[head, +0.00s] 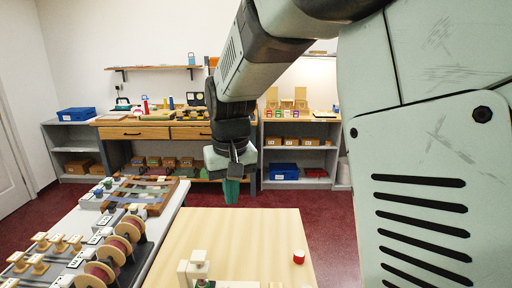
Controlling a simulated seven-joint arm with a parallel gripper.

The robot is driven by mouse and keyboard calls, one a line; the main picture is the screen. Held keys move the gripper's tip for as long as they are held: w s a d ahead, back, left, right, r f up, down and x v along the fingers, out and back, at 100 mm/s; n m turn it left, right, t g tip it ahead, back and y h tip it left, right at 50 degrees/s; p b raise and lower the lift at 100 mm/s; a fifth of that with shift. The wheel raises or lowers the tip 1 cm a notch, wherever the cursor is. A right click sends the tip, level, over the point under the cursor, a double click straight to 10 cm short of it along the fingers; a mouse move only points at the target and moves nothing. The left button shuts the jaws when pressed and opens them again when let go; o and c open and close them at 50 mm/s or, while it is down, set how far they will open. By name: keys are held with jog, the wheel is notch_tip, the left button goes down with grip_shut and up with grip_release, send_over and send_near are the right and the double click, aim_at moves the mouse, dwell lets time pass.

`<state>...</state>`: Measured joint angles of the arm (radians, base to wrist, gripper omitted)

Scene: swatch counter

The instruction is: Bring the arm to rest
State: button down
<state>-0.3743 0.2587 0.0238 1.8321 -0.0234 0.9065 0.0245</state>
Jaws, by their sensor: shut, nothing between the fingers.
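My gripper (231,187) hangs pointing down from my arm in the upper middle of the head view. It is above the far edge of the light wooden table (237,240). Its greenish fingertips are together, with nothing seen between them. My arm reaches in from the upper right, and its large pale link covers the right side of the view.
At left, a grey table holds several spools (118,248) and wooden stamps (57,242). Shelves (297,158) and a drawer bench (135,133) line the back wall.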

jog(key=s+d+r+m+t, duration=0.2)
jog(key=s+d+r, duration=0.7)
jog(key=s+d, duration=0.2)
jog(key=s+d+m+t, duration=0.1)
jog(key=s+d, duration=0.2)
jog(key=s, duration=0.2)
jog(key=s+d+f+m+t, duration=0.1)
jog(key=s+d, duration=0.2)
jog(key=s, duration=0.3)
jog(key=shift+s, duration=0.2)
